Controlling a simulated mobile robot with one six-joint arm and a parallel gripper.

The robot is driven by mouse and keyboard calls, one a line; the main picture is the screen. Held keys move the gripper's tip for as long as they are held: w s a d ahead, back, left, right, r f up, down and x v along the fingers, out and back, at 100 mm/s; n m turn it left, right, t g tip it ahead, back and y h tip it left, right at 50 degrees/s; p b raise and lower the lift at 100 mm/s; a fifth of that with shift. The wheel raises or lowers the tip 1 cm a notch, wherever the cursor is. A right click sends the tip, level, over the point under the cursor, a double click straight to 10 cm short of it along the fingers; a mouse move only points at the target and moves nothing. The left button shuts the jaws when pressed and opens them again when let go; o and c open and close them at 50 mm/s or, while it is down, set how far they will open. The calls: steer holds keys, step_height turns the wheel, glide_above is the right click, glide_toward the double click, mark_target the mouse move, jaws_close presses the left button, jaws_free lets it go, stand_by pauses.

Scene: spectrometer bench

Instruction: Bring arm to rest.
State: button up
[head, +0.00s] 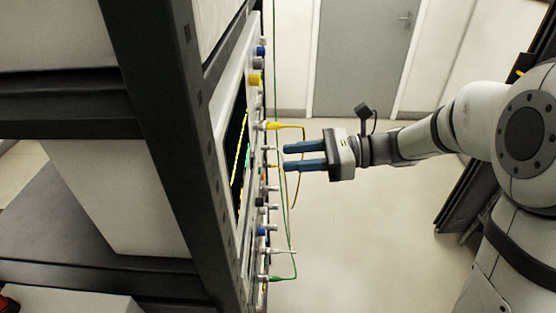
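My gripper (287,156) is at the middle of the head view, stretched out to the left from my arm at the right. Its two blue fingers point at the front panel of an instrument (222,110) with a dark screen and yellow and green traces. The fingers are apart with a gap between them, and I see nothing held there. The fingertips are close to the panel's knobs and plugs; whether they touch a cable I cannot tell.
A yellow cable (290,127) and a green cable (297,262) hang from the panel near the fingers. A dark rack frame (165,130) holds the instrument. A grey door (362,60) stands behind. The pale floor (370,250) below my gripper is clear.

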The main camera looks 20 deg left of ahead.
steer(key=shift+v, duration=0.95)
steer(key=s+d+f+n+t+h, duration=0.2)
steer(key=s+d+n+h, duration=0.1)
steer(key=d, duration=0.5)
steer(key=s+d+f+n+t+h, duration=0.2)
steer(key=d+n+h, duration=0.4)
steer(key=d, duration=0.3)
steer(key=s+d+f+n+t+h, duration=0.3)
steer(key=s+d+n+t+h, duration=0.1)
steer(key=d, duration=0.4)
steer(key=s+n+h, duration=0.1)
steer(key=s+h, duration=0.1)
steer(key=shift+s+d+h, duration=0.25)
steer(key=shift+d+h, duration=0.05)
